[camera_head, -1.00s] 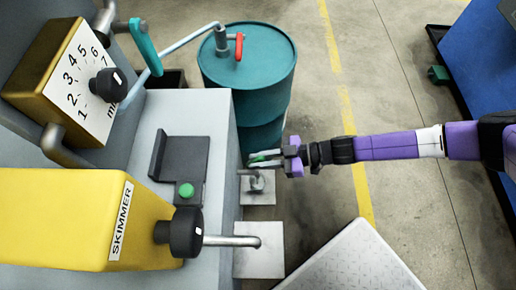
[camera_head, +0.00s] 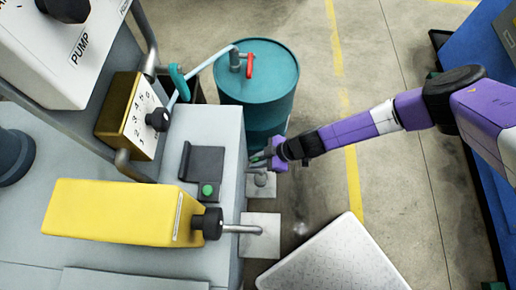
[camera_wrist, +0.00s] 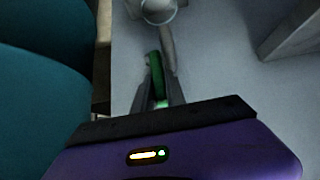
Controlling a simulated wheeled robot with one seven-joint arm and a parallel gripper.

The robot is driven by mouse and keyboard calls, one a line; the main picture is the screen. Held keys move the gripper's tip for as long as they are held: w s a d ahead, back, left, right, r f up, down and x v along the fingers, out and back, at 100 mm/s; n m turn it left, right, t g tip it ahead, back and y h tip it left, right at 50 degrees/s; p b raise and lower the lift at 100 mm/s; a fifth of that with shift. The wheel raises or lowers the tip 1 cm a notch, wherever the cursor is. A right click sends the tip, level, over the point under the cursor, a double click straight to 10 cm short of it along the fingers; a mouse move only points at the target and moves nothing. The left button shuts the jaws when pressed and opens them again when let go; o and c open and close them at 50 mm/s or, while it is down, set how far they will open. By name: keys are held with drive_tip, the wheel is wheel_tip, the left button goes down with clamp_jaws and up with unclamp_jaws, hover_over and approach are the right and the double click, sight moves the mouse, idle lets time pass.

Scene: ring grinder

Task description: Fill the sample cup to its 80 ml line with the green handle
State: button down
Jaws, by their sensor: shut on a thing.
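My gripper (camera_head: 265,156) is at the side of the grey machine, just in front of the teal drum. It is shut on the green handle, which shows between the fingers in the wrist view (camera_wrist: 157,78). In that view a pale round metal fitting (camera_wrist: 158,10) sits just beyond the fingertips. In the head view a small round grey part (camera_head: 261,180) shows just below my gripper, over a square plate. I cannot make out the sample cup or its 80 ml line in either view.
The teal drum (camera_head: 259,85) has a red-handled valve (camera_head: 250,65). A yellow skimmer box (camera_head: 115,212) with a black knob and spout sits on the machine. A dark bracket with a green button (camera_head: 207,190) is beside it. A pale plate (camera_head: 335,262) stands at the lower right.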

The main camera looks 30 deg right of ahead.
idle(0.5)
drive_tip(key=c, duration=1.4)
unclamp_jaws()
drive_tip(key=shift+o, duration=0.2)
drive_tip(key=shift+p, duration=0.3)
drive_tip(key=p+v, duration=0.1)
drive_tip(key=v, duration=0.6)
drive_tip(key=shift+r+p, duration=0.35)
drive_tip(key=shift+r, duration=0.05)
